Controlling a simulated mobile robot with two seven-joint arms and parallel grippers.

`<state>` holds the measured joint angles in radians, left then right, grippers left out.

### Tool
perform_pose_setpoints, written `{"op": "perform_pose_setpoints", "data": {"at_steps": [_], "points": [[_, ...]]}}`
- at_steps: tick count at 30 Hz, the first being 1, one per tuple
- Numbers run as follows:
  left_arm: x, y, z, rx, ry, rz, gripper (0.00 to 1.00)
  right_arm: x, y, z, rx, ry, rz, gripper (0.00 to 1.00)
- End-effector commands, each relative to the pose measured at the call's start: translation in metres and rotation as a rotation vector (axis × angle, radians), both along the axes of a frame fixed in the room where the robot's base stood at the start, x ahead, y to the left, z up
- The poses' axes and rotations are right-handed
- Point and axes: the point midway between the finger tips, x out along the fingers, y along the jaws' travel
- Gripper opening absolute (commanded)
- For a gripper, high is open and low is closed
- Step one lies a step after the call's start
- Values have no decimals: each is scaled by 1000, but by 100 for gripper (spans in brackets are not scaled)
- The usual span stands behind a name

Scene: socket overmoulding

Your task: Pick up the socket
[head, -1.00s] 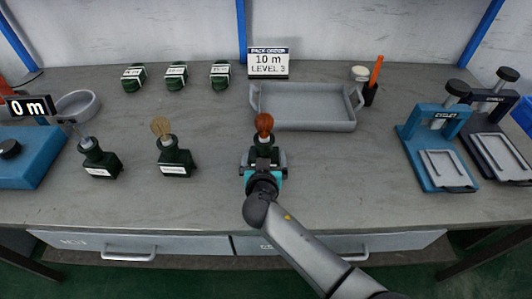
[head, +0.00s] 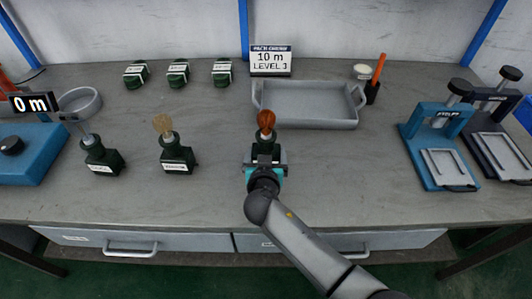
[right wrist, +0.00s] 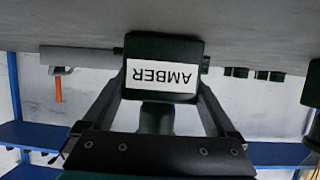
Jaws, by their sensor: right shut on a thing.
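A dark green bottle-shaped piece with an amber-brown rounded top (head: 266,120) stands at the middle of the bench. In the right wrist view its dark block (right wrist: 165,47) carries a white AMBER label, seen upside down. My right gripper (head: 265,160) reaches it from the front and is shut on it, with one finger on each side in the right wrist view (right wrist: 163,92). Whether its base touches the bench I cannot tell. I cannot tell which piece is the socket. My left gripper is not in view.
Two similar dark green pieces stand to the left, one with a tan top (head: 177,155) and one further left (head: 103,160). Several dark green labelled pots (head: 178,74) line the back. A grey tray (head: 305,122) lies behind my gripper. Blue (head: 425,130) and dark presses stand right.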

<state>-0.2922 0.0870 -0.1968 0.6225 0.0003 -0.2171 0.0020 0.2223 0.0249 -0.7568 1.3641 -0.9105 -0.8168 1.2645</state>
Motion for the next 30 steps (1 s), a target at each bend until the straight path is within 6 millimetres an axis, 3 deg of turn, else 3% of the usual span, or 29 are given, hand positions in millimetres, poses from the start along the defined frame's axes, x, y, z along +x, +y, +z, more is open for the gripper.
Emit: {"op": "perform_pose_setpoints", "data": {"at_steps": [8, 21, 30], "points": [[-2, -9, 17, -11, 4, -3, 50, 0, 1, 40, 6, -3, 0, 30], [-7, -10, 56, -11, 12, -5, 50, 0, 1, 160, 6, -4, -1, 30], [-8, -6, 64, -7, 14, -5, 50, 1, 0, 196, 1, -2, 0, 30]]}}
